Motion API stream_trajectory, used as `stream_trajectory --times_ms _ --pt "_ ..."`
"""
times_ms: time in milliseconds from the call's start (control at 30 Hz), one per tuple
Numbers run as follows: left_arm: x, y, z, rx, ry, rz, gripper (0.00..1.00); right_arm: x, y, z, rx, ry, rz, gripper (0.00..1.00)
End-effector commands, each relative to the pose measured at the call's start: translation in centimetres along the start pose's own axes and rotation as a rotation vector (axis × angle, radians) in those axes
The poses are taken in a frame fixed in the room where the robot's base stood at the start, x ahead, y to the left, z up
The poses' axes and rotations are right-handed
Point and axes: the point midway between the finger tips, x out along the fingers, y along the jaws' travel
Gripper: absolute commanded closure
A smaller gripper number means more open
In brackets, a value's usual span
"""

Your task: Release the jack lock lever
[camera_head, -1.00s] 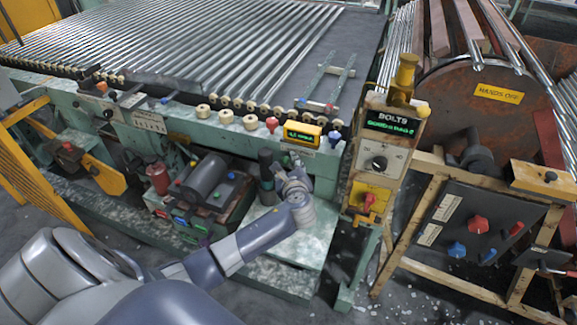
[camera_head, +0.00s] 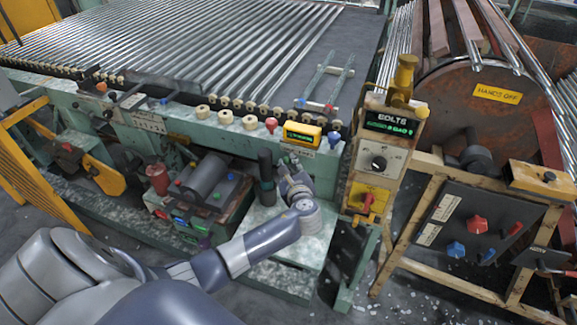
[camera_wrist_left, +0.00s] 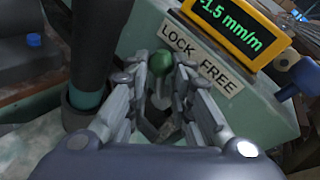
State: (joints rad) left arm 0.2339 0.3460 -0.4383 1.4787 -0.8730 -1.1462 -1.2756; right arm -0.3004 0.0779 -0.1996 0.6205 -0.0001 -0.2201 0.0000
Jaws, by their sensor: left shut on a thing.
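A lever with a green ball knob (camera_wrist_left: 160,62) is below the LOCK end of a white LOCK FREE label (camera_wrist_left: 200,60) in the left wrist view. My left gripper (camera_wrist_left: 158,72) is shut on this knob, with a finger on each side. The fingers hide most of the lever's shaft. In the head view my left gripper (camera_head: 290,170) reaches under the yellow level display (camera_head: 301,134), and the lever cannot be made out there. My right gripper is not in view.
A dark upright cylinder (camera_head: 266,172) stands just left of my left gripper; in the left wrist view it is close by (camera_wrist_left: 95,50). A blue knob (camera_head: 334,138) is to the right of the display. A control post (camera_head: 380,160) stands farther right.

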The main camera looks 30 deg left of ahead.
Motion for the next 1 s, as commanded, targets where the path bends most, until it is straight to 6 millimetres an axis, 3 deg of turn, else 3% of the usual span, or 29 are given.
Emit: stream_trajectory --times_ms 267,1000 --pt "-0.5 -0.8 -0.6 0.207 -0.135 0.005 1.0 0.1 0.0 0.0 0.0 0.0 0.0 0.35" --pt "-1.3 -2.1 -2.5 0.69 -0.456 0.013 1.0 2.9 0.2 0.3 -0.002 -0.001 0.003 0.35"
